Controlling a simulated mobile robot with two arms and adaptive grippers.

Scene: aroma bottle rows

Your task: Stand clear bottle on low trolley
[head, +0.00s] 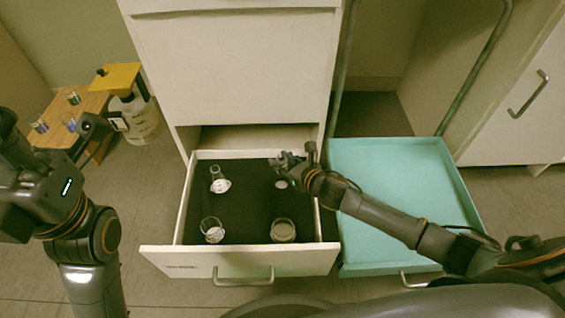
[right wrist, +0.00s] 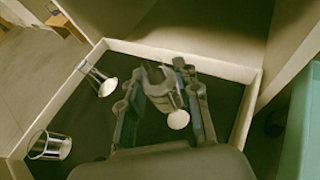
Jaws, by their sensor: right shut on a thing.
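My right gripper (head: 287,163) reaches over the open drawer from the right. It is shut on a clear bottle, whose pale base (head: 281,184) shows below the fingers. In the right wrist view the bottle's pale base (right wrist: 178,119) shows between the fingers of the gripper (right wrist: 163,85); most of its body is hidden. I cannot tell whether the base touches the drawer floor. The low trolley (head: 400,190) has an empty teal top and stands to the right of the drawer. My left gripper (head: 95,127) is at the left, away from the drawer; its opening is unclear.
The drawer (head: 240,262) has a dark floor and raised walls. It also holds a conical flask (head: 219,181), a left beaker (head: 212,231) and a right beaker (head: 283,231).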

